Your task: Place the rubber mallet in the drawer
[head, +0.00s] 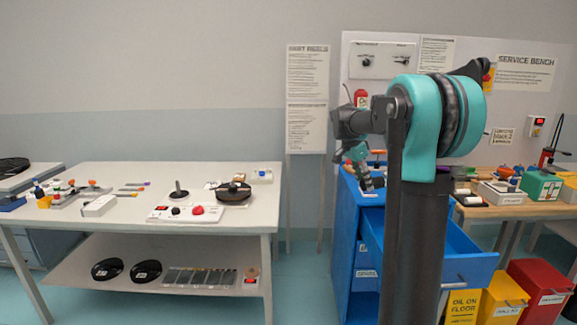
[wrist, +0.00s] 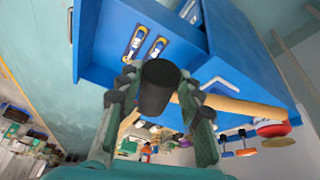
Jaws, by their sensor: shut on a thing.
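The rubber mallet shows in the wrist view with a dark cylindrical head (wrist: 156,92) and a pale wooden handle (wrist: 240,107) reaching right. My gripper (wrist: 160,98) is shut on the mallet, with a finger on each side of the head. In the head view my gripper (head: 360,160) is near the top of the blue cabinet (head: 345,225), and the mallet cannot be made out there. An open blue drawer (head: 470,262) sticks out to the right of the cabinet, partly hidden by my arm. Blue surfaces (wrist: 105,45) lie beyond the mallet in the wrist view.
Two small blue-and-yellow items (wrist: 145,45) lie against the blue surfaces. A red-topped item (wrist: 273,129) is near the handle's end. A service bench (head: 500,210) with boxes stands right; yellow (head: 500,300) and red bins (head: 540,285) are below. A white table (head: 130,215) stands left.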

